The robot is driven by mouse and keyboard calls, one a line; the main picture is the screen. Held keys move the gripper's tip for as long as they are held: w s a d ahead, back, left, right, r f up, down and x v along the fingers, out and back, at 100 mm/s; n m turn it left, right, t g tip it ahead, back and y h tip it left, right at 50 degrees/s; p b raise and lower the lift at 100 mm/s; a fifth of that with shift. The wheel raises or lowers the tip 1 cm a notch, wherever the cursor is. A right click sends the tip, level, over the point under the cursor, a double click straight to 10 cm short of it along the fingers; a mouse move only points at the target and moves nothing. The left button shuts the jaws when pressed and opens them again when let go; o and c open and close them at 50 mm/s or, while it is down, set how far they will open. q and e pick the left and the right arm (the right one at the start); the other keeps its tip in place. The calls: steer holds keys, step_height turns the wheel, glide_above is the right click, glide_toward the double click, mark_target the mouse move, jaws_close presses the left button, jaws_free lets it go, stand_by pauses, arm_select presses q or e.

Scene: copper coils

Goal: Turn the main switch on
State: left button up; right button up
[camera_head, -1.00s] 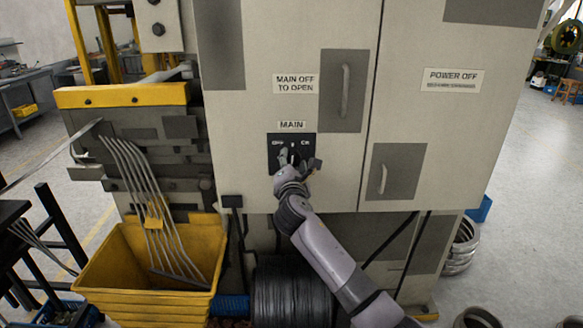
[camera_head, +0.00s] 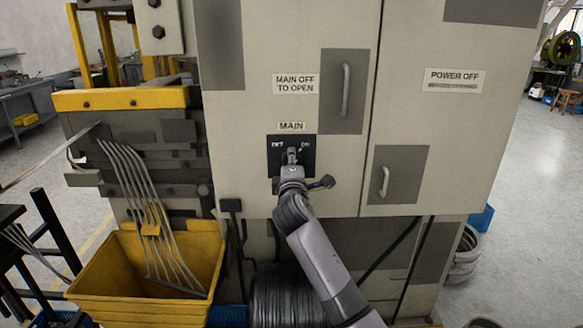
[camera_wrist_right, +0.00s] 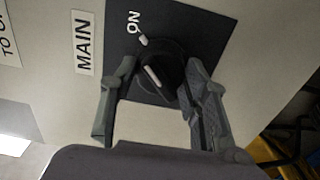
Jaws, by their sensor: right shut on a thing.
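The main switch is a round black knob (camera_wrist_right: 172,84) with a white pointer line on a dark square plate (camera_head: 309,163), under a "MAIN" label (camera_head: 291,126) on the cabinet front. In the right wrist view, my right gripper (camera_wrist_right: 160,70) has one finger on each side of the knob and is shut on it. The pointer line lies roughly toward the white tick beside "ON" (camera_wrist_right: 134,21). In the head view, my right gripper (camera_head: 292,157) covers most of the knob. My left gripper is not in view.
A yellow bin (camera_head: 150,290) stands low on the left, beside a dark wire coil (camera_head: 275,297). Open floor lies to the right.

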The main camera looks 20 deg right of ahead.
steer(key=shift+f, duration=0.1)
stand_by(0.4)
steer(key=o, duration=1.2)
steer(key=v, duration=1.2)
